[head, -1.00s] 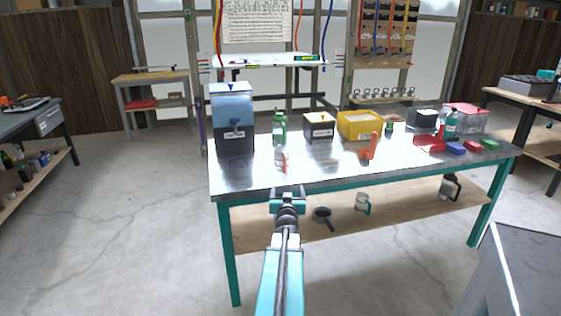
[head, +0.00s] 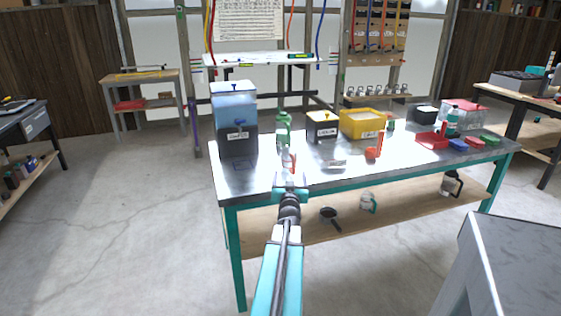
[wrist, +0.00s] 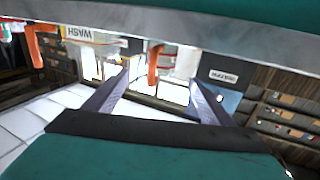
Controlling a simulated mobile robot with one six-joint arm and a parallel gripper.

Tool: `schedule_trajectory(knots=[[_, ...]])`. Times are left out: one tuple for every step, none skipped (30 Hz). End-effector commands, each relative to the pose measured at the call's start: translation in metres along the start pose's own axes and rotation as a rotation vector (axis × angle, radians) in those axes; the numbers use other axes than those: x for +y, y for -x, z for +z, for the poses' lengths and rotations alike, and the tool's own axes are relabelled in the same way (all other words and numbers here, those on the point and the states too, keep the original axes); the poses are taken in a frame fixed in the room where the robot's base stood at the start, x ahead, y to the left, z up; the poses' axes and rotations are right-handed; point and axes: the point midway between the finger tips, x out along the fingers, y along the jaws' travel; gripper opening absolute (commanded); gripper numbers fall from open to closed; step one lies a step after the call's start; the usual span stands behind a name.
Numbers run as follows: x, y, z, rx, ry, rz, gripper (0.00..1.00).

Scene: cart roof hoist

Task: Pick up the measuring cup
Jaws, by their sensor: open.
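A small clear cup with a green handle (head: 367,203), which looks like the measuring cup, stands on the wooden lower shelf under the steel-topped table. My gripper (head: 291,181) is open at the table's front edge, to the left of the cup and higher in the picture. In the wrist view my two fingers stand apart (wrist: 157,78) with nothing held between them. I cannot make out the cup in the wrist view.
The table (head: 330,178) has teal legs and a front rail. A dark pan-like item (head: 329,214) lies on the shelf left of the cup; a dark-handled jug (head: 451,185) stands right. A grey cabinet (head: 510,255) fills the lower right. Open floor lies left.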

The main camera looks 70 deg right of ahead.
Motion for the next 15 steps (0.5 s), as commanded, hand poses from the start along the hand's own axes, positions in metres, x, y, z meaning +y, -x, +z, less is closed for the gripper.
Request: schedule_trajectory(knots=[[-0.001, 0.000, 0.000, 0.001, 0.000, -0.001, 0.76], [-0.001, 0.000, 0.000, 0.001, 0.000, -0.002, 0.76], [-0.003, 0.000, 0.000, 0.000, 0.000, -0.003, 0.76], [-0.003, 0.000, 0.000, 0.000, 0.000, -0.004, 0.76], [-0.004, 0.000, 0.000, 0.000, 0.000, -0.005, 0.76], [-0.006, 0.000, 0.000, 0.000, 0.000, -0.007, 0.76], [-0.006, 0.000, 0.000, 0.000, 0.000, -0.008, 0.76], [-0.007, 0.001, 0.000, 0.000, -0.001, -0.008, 0.76], [-0.008, 0.001, 0.000, 0.000, -0.001, -0.009, 0.76], [-0.009, 0.000, 0.000, 0.000, -0.001, -0.010, 0.76], [-0.009, 0.000, 0.000, 0.000, -0.001, -0.011, 0.76], [-0.010, -0.001, 0.000, 0.000, -0.001, -0.011, 0.76], [-0.010, -0.002, 0.000, 0.000, -0.001, -0.012, 0.76], [-0.011, -0.003, 0.000, 0.000, -0.001, -0.012, 0.76], [-0.011, -0.005, 0.000, 0.000, -0.001, -0.013, 0.76]])
